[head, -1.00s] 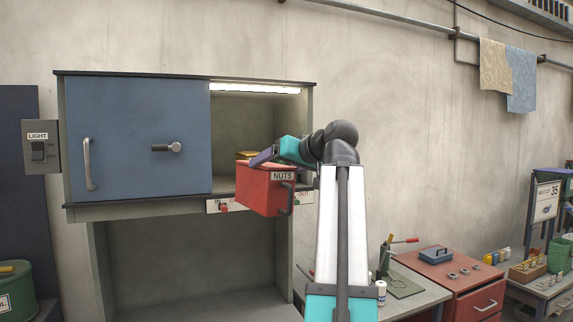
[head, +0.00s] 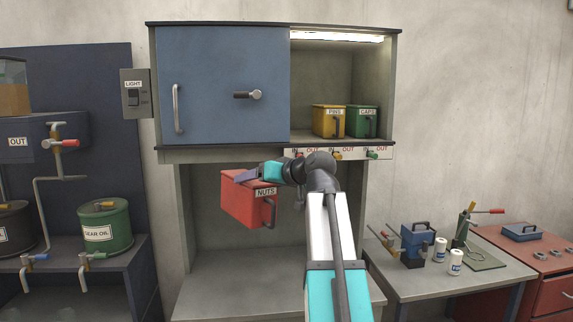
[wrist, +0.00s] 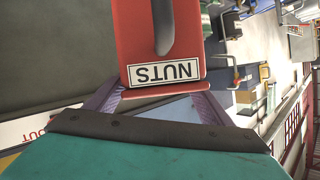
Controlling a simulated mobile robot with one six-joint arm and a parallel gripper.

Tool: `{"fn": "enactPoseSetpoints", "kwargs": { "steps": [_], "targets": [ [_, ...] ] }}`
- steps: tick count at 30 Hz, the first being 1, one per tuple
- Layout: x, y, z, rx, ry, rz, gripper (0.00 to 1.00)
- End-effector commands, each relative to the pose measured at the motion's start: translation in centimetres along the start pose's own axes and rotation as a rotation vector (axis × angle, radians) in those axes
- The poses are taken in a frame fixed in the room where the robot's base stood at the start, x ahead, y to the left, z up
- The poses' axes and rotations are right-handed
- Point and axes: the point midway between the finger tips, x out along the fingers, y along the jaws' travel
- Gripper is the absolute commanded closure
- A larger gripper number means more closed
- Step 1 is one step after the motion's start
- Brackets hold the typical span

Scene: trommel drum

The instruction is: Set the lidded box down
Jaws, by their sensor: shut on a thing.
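The red lidded box labelled NUTS (head: 240,204) hangs from my gripper (head: 247,176), in front of the open lower bay of the cabinet (head: 168,157) and above its bottom surface (head: 215,285). It looks slightly tilted in the head view, and its dark handle faces right. In the wrist view the red box (wrist: 133,45) sits between the two purple fingers of my gripper (wrist: 160,92), with its label upside down. My gripper is shut on it. The box's far side and underside are hidden.
A yellow PINS box (head: 326,124) and a green CAPS box (head: 360,122) stand on the lit upper shelf. The blue door (head: 215,120) covers its left part. The bottom surface looks bare where visible. A bench (head: 410,282) with tools stands right.

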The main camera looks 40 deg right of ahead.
Motion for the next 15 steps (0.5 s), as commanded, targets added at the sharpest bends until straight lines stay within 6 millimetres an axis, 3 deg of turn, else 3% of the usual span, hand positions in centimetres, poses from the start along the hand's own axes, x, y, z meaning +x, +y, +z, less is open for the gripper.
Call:
{"fn": "enactPoseSetpoints", "kwargs": {
  "steps": [3,15],
  "targets": [
    [3.3,-1.9,3.4,-0.007,-0.009,-0.027,0.86],
    [12.5,-8.0,13.8,-0.026,-0.029,-0.076,0.86]
  ]
}}
